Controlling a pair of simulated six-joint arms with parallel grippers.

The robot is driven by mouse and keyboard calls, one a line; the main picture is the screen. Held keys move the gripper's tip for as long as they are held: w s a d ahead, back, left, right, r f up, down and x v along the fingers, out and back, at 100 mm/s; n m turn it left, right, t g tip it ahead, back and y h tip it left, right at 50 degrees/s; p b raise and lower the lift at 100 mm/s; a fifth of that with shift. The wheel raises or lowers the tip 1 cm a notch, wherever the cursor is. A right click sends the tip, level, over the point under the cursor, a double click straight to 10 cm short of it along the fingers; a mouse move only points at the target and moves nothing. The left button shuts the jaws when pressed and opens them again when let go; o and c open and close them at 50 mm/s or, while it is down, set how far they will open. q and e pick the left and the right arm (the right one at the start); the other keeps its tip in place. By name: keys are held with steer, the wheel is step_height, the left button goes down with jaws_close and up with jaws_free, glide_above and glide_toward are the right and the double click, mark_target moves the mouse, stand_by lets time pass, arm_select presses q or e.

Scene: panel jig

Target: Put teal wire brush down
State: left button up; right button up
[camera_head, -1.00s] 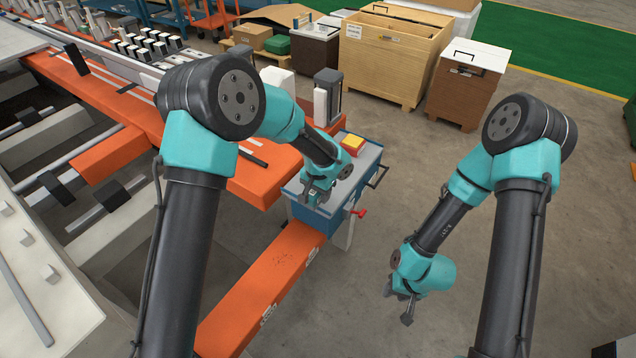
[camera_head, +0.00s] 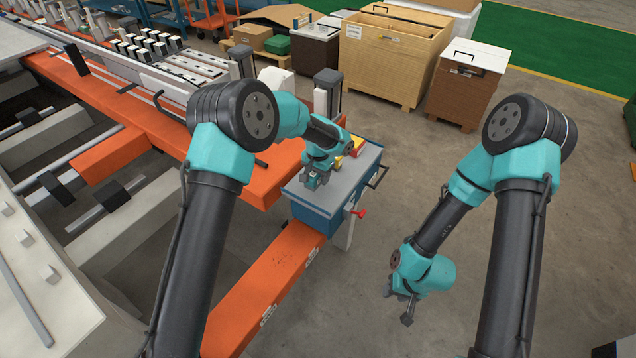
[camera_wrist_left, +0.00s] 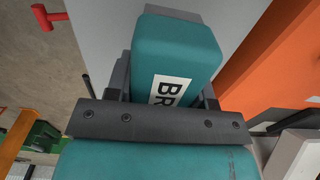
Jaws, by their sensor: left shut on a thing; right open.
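In the left wrist view the brush sits between the dark fingers of the gripper (camera_wrist_left: 165,95). Its underside is hidden, so I cannot tell if it touches the cabinet top. My right gripper (camera_head: 404,305) is open and empty, low over the bare floor at the right.
A yellow and red item (camera_head: 355,146) lies at the back of the cabinet top. A red handle (camera_head: 357,212) and a dark bar handle (camera_head: 377,177) stick out on its right side. The orange beam (camera_head: 265,283) runs in front. The cabinet top's front left is bare.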

arm_select(q)
steer(key=shift+f, duration=1.7)
steer(key=shift+s+f, duration=0.1)
steer(key=shift+f, duration=0.25)
